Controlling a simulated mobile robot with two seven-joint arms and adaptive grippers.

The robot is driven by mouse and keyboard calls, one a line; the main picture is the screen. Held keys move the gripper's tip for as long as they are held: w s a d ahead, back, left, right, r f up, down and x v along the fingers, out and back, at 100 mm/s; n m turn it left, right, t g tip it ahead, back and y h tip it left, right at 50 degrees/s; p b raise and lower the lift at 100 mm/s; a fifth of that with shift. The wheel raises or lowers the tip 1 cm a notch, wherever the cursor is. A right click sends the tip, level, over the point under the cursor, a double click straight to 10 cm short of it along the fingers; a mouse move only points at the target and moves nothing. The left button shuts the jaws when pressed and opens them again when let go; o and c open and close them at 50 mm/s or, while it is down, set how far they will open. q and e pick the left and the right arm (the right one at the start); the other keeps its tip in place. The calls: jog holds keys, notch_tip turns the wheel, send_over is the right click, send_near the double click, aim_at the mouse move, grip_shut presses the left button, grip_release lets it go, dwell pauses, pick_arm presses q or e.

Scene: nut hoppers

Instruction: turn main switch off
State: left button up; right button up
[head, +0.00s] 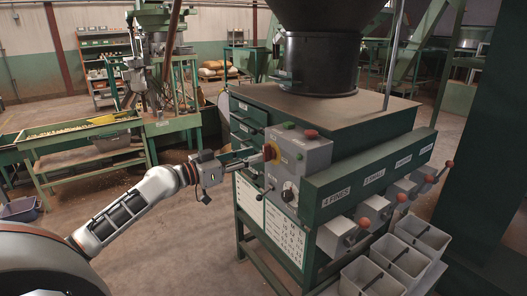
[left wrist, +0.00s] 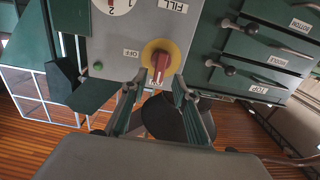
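The main switch (head: 270,151) is a red knob on a yellow disc, on the grey control box at the corner of the green machine. In the left wrist view the red knob (left wrist: 161,64) lies along the picture's vertical, with an OFF label (left wrist: 130,53) to its left; another label below it is partly covered. My left gripper (head: 258,158) reaches the switch from the left. In the left wrist view its two fingers (left wrist: 159,82) are open, one either side of the knob's lower end; I cannot tell whether they touch it. My right gripper is out of view.
Levers with red knobs (head: 364,222) and grey bins (head: 372,279) line the machine's right side. The floor (head: 185,240) near my left arm is clear.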

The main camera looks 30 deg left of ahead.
aim_at(263, 152)
pick_arm(q)
jog(key=shift+p+x, duration=0.5)
jog(key=shift+x, duration=1.8)
jog(key=shift+s, duration=0.1)
jog(key=shift+c, duration=0.3)
grip_shut()
